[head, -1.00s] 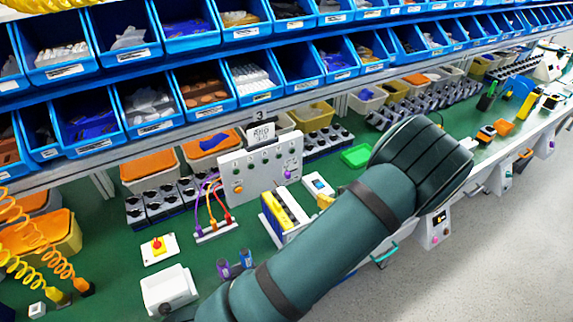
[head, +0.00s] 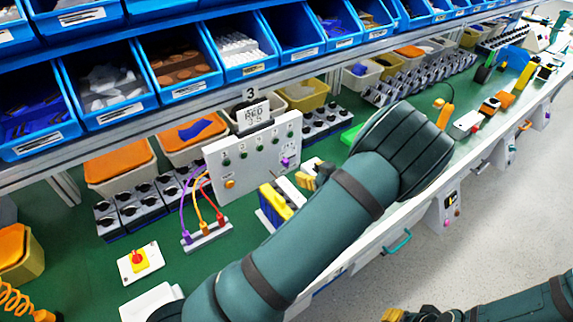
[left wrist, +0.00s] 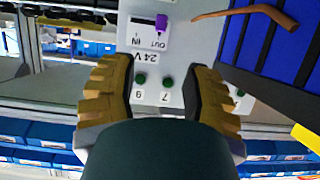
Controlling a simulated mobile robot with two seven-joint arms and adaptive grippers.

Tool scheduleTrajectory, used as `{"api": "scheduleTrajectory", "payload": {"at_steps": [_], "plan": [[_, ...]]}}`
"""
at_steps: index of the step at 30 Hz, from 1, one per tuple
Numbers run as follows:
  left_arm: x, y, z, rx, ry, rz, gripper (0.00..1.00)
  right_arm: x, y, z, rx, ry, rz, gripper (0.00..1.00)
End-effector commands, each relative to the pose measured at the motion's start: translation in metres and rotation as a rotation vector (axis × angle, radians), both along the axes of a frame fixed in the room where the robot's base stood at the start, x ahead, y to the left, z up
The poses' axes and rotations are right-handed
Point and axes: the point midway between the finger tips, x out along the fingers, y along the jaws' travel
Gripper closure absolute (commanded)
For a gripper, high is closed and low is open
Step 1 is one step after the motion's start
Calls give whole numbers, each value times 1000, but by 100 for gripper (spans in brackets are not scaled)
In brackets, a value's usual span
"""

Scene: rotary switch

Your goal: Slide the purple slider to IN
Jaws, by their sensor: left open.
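The purple slider (head: 285,162) is a small knob at the right side of the white upright panel (head: 236,175) in the head view. In the left wrist view the slider (left wrist: 161,20) sits on the OUT side of an upside-down plate marked IN, OUT and 24V. My left gripper (left wrist: 160,95) is open and empty, with its yellow fingers on either side of the panel's green buttons. The slider is beyond the fingertips. In the head view my left gripper (head: 309,176) is mostly hidden by its wrist. My right gripper (head: 393,315) is partly cut off at the bottom edge.
A red button box (head: 139,262) is nearer. Blue bins (head: 185,70) line the shelf above.

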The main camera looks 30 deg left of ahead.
Motion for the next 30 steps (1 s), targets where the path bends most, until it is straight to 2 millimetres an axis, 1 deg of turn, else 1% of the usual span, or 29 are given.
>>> {"api": "scheduleTrajectory", "payload": {"at_steps": [12, 16, 22, 30], "plan": [[27, 68, -32, 1, 0, 2, 52, -4, 1, -12, 2, 9, 7, 61], [35, 86, -40, 1, 2, 0, 52, -5, 1, -15, 3, 11, 9, 61], [42, 103, -47, 0, 2, 1, 52, -6, 1, -18, 3, 13, 10, 61], [44, 107, -48, -1, 1, -1, 52, -6, 1, -18, 3, 14, 11, 61]]}}
